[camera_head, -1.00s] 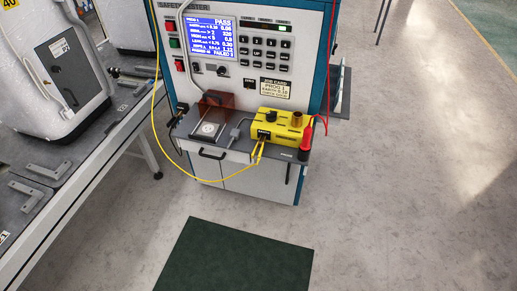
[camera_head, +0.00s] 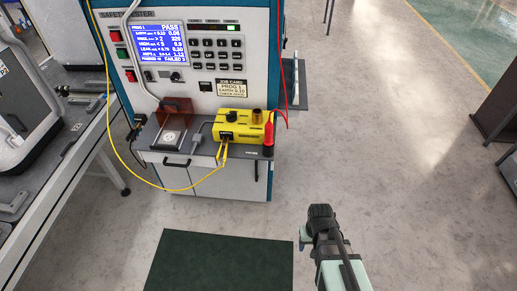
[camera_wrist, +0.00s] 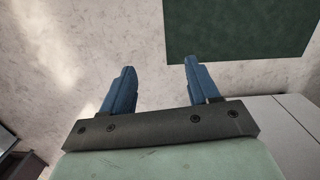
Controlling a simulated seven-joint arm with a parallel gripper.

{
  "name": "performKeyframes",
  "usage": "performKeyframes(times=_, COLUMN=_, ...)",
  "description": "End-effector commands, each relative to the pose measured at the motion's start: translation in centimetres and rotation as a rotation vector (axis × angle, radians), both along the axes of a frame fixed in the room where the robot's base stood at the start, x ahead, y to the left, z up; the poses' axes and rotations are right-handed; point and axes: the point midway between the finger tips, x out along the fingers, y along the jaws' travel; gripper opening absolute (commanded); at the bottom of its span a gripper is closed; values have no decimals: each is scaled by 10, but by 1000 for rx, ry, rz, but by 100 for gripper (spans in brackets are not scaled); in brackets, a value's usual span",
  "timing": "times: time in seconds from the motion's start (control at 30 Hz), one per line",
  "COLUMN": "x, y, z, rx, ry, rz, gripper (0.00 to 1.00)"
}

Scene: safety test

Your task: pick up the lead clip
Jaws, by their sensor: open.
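A yellow lead (camera_head: 112,120) hangs in a loop down the left of the tester and rises to yellow ends (camera_head: 222,151) at the front of a yellow box (camera_head: 244,125). I cannot tell for sure whether these ends are the lead clip. A red-handled probe (camera_head: 268,138) with a red lead stands at the right end of the tester's shelf. My gripper (camera_wrist: 159,68) is open and empty in the wrist view, its two blue fingers apart over bare floor. In the head view my arm is at the lower right, well away from the shelf.
The tester (camera_head: 195,80) has a lit screen, buttons and a grey shelf (camera_head: 203,157) with a brown-covered socket (camera_head: 173,125). A dark green mat (camera_head: 220,262) lies on the floor in front. A workbench (camera_head: 75,150) stands left.

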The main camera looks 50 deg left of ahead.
Motion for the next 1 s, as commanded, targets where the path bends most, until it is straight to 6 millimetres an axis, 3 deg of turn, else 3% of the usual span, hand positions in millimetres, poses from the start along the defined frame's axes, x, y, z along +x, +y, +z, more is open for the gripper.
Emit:
performKeyframes(times=0.03, x=-2, y=25, z=12, rx=21, ry=-19, rz=36, gripper=60)
performKeyframes(times=0.1, x=-7, y=54, z=29, rx=48, ry=-43, rz=79, gripper=60)
performKeyframes(times=0.5, x=-65, y=205, z=141, rx=202, ry=-163, rz=300, gripper=60)
performKeyframes(times=0.8, x=-123, y=295, z=242, rx=321, ry=-237, rz=396, gripper=60)
performKeyframes(times=1.0, x=-145, y=334, z=304, rx=381, ry=-276, rz=396, gripper=60)
